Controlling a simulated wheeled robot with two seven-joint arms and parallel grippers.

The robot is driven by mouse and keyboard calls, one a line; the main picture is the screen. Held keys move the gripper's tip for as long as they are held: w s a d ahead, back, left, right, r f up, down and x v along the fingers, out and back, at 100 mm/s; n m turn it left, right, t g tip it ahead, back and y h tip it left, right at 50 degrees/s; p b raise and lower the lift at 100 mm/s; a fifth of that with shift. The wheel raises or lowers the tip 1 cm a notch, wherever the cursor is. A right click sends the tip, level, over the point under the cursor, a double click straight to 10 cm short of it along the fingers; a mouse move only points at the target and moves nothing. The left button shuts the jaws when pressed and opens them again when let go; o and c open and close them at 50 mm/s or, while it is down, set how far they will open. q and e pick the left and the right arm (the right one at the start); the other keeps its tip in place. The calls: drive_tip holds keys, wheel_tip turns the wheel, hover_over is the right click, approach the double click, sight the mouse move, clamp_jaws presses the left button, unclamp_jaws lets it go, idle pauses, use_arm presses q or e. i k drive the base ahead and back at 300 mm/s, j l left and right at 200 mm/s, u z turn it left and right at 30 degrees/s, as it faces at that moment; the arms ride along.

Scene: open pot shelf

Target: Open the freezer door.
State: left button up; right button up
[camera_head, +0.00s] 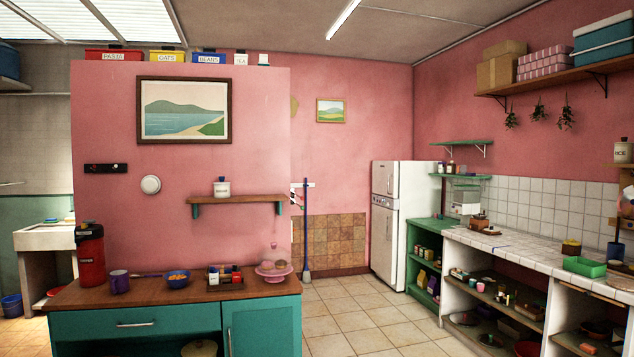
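A white fridge-freezer (416,195) stands against the far wall, right of centre. Its front faces left and is seen at an angle. A small upper door (381,178) sits above a taller lower door (381,245). Both doors look closed. I cannot tell from here which one is the freezer. Neither of my grippers is in view.
A tiled floor (345,315) leads clear to the fridge. A teal cabinet with a wooden top (130,292) stands at front left, before a pink partition. A blue-handled broom (306,240) leans behind it. A green shelf unit (425,262) and tiled counter (520,248) line the right.

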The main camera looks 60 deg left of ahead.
sight(386, 173)
drive_tip(key=u, duration=1.55)
drive_tip(key=i, duration=0.35)
drive_tip(key=i+z, duration=0.15)
drive_tip(key=i, duration=0.5)
drive_tip(key=i+z, duration=0.1)
drive_tip(key=i, duration=0.5)
drive_tip(key=i+j+z, duration=0.15)
drive_tip(key=i, duration=0.5)
drive_tip(key=i+j+z, duration=0.1)
drive_tip(key=i, duration=0.55)
drive_tip(key=i+j+u, duration=0.2)
drive_tip(key=i, duration=0.3)
drive_tip(key=i+l+u, duration=0.2)
drive_tip(key=i, duration=0.35)
drive_tip(key=i+u, duration=0.2)
drive_tip(key=i, duration=0.3)
drive_tip(key=i+l+u, duration=0.2)
drive_tip(key=i, duration=0.35)
drive_tip(key=i+l+u, duration=0.2)
drive_tip(key=i, duration=0.3)
drive_tip(key=i+u, duration=0.2)
drive_tip(key=i, duration=2.05)
